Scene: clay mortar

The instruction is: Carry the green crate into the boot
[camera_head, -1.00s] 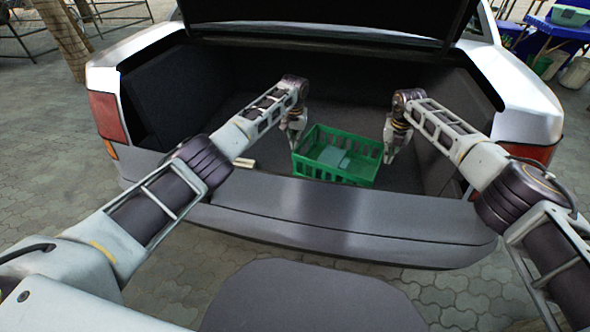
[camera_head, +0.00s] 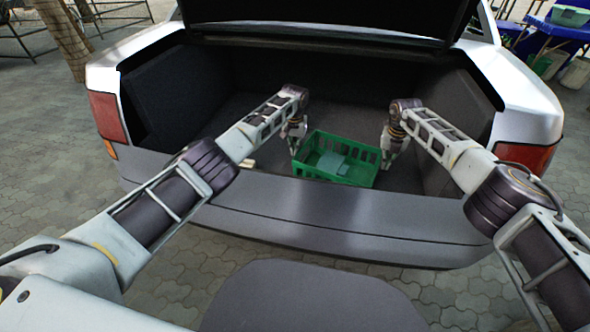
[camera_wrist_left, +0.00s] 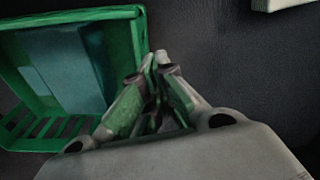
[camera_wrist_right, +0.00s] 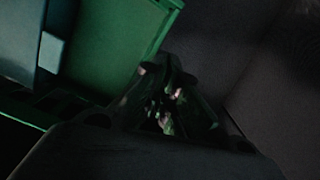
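The green crate (camera_head: 335,158) is inside the car boot (camera_head: 262,112), just behind the rear sill. The sill hides its base, so I cannot tell if it touches the floor. A blue-grey box lies in it. My left gripper (camera_head: 297,147) is at the crate's left end; in the left wrist view its fingers (camera_wrist_left: 157,66) close on the green wall (camera_wrist_left: 139,40). My right gripper (camera_head: 387,158) is at the right end; in the dark right wrist view its fingers (camera_wrist_right: 160,66) close on the crate's wall (camera_wrist_right: 160,32).
The grey bumper sill (camera_head: 330,205) runs across the front of the boot. A small cream block (camera_head: 247,163) lies left of the crate, partly hidden by my left arm. The boot floor behind the crate looks clear. The raised lid (camera_head: 330,18) hangs overhead.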

